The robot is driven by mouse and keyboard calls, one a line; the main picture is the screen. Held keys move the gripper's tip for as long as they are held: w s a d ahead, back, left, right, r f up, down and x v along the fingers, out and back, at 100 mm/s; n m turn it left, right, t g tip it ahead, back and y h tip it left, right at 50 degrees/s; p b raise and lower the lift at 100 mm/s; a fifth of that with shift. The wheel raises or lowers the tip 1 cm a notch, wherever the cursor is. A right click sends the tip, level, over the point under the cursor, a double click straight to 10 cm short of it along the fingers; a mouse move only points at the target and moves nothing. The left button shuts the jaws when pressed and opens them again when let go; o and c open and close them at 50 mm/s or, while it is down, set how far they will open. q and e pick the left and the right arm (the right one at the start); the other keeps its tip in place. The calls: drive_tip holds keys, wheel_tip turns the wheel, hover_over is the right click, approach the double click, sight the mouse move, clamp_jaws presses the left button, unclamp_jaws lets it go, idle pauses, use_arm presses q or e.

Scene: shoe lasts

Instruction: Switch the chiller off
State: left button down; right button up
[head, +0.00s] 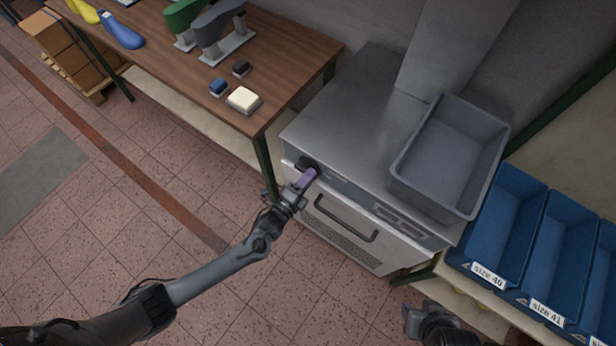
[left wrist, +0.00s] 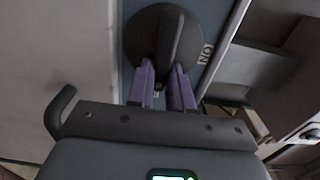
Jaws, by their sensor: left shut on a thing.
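The chiller (head: 350,110) is a grey metal cabinet with a blue-grey control strip and a door handle (head: 345,218) on its front. Its black round knob (left wrist: 150,38) with a raised grip bar shows in the left wrist view. A label reading "ON" (left wrist: 206,54) stands beside the knob, and another label is mostly hidden behind the fingers. My left gripper (head: 309,173) is at the left end of the strip, its purple fingers shut on the knob's bar. In the head view the fingers partly hide the knob. My right gripper (head: 428,318) is low at the front, away from the chiller.
A grey bin (head: 400,165) stands on the chiller's top. Blue size-labelled bins (head: 500,215) stand to the right. A wooden table (head: 290,50) to the left holds shoe lasts and small blocks. The tiled floor in front is mostly clear.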

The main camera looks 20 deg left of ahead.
idle(0.4)
use_arm(q)
drive_tip(key=c, duration=1)
unclamp_jaws()
drive_tip(key=p+v, duration=0.1)
drive_tip(key=v, duration=0.9)
drive_tip(key=shift+s+a, duration=0.1)
drive_tip(key=shift+s, duration=0.3)
